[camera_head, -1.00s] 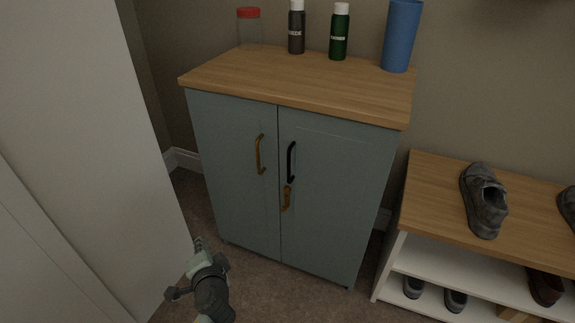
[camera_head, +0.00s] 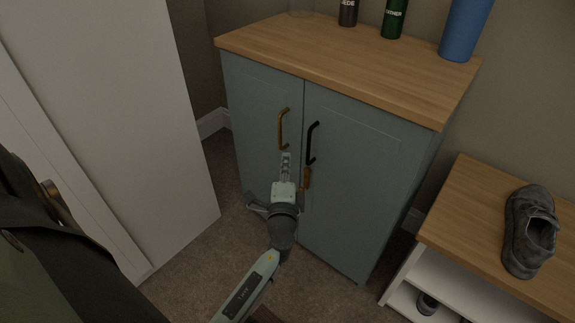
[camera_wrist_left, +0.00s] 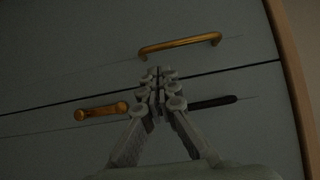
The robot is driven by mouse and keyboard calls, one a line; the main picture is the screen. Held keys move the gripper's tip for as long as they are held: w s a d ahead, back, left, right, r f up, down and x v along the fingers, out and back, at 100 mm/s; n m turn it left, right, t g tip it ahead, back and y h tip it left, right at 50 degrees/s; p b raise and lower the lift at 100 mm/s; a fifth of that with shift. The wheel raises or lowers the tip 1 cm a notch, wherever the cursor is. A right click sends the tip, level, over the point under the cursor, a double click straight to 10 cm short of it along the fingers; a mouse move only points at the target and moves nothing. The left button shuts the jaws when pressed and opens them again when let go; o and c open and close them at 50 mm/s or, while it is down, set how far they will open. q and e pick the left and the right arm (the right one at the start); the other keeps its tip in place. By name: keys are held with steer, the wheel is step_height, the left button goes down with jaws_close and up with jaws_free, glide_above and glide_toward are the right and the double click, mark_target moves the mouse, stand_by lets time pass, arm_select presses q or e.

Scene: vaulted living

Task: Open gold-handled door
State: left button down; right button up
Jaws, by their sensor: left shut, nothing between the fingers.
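The blue-grey cabinet has two closed doors. The left door (camera_head: 259,122) carries the gold handle (camera_head: 283,130), a vertical bar near the seam. The right door carries a black handle (camera_head: 313,143), with a smaller gold-brown fitting (camera_head: 306,180) below it at the seam. My left gripper (camera_head: 286,155) is shut and empty, its tips just below the gold handle in the head view. In the left wrist view the gold handle (camera_wrist_left: 180,45) lies beyond the shut fingertips (camera_wrist_left: 158,75), apart from them in the picture. The black handle (camera_wrist_left: 213,102) is partly hidden behind a finger. My right gripper is not seen.
A white panel (camera_head: 110,120) stands to the left of the cabinet. A shoe bench (camera_head: 475,230) with shoes stands at the right. Bottles and a blue cylinder (camera_head: 465,30) stand on the cabinet's wooden top (camera_head: 350,65). Carpet is clear in front.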

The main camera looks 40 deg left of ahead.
mark_target(288, 137)
arm_select(q)
steer(key=x, duration=0.5)
steer(key=shift+w+a, duration=0.2)
steer(key=shift+w, duration=0.15)
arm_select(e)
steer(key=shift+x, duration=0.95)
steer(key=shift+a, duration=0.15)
